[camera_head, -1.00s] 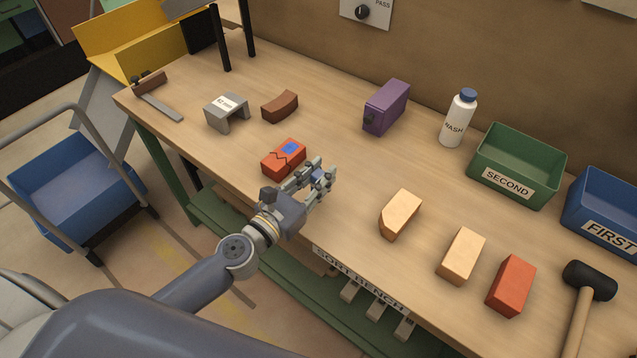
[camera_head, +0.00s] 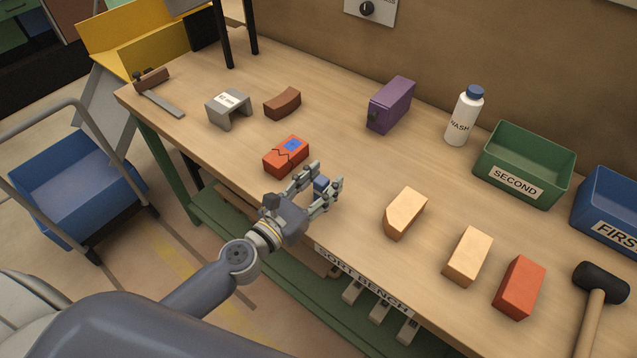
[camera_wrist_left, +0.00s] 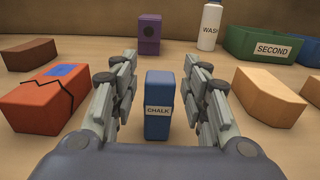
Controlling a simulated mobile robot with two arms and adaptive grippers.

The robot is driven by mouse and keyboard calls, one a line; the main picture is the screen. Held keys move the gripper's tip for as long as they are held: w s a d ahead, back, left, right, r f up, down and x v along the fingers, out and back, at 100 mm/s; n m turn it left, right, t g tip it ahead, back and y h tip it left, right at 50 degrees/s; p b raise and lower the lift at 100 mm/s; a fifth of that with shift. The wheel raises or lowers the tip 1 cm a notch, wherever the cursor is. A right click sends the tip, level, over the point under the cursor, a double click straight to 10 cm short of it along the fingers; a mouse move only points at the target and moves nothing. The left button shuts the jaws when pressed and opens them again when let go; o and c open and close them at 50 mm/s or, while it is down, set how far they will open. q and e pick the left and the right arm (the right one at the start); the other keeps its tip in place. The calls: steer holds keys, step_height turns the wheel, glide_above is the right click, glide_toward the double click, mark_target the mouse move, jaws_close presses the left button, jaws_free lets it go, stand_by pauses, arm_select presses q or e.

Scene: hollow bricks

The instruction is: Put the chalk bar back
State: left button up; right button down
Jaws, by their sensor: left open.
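The chalk bar (camera_wrist_left: 158,105) is a small blue upright block with a white CHALK label. In the left wrist view it stands on the bench between the fingers of my left gripper (camera_wrist_left: 160,100), with a gap on each side. In the head view the chalk bar (camera_head: 321,184) is a small blue shape partly hidden by the fingers. My left gripper (camera_head: 319,187) is open around it, low over the bench's front edge. My right gripper is not in view.
A cracked red brick (camera_head: 286,161) with a blue patch lies just left of the gripper. Cream bricks (camera_head: 405,213) (camera_head: 467,257), a red brick (camera_head: 519,288) and a mallet (camera_head: 601,284) lie right. A purple block (camera_head: 391,105), bottle (camera_head: 464,118) and green SECOND bin (camera_head: 524,167) stand behind.

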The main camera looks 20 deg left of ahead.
arm_select(q)
steer(key=shift+r, duration=0.2)
steer(key=shift+s+a+f, duration=0.1)
steer(key=shift+s+f, duration=0.05)
steer(key=shift+s, duration=0.1)
steer(key=b+v, duration=0.5)
steer(key=v, duration=0.6)
steer(key=shift+s+b, duration=0.25)
steer(key=shift+b, duration=0.1)
